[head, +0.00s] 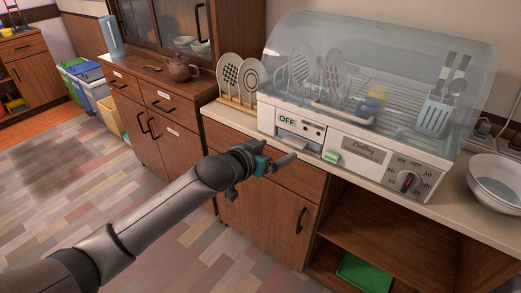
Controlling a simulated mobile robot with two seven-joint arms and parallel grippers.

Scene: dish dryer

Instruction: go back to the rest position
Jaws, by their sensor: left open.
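My left gripper (264,165) is at the end of my left arm, which reaches in from the lower left. It is open and empty, in front of the counter's drawer front and below the dish dryer. It seems to touch nothing. The dish dryer (385,160) stands on the counter with its clear domed lid down. Inside are plates (334,72), a blue and a yellow item (370,107), and utensils with a white spatula (434,115). Its label reads OFF. My right gripper does not show.
The counter (232,121) holds a plate rack with two patterned plates (229,72) at left and metal bowls (497,182) at right. A teapot (179,68) stands on the left cabinet. A green tray (362,272) lies on a lower shelf.

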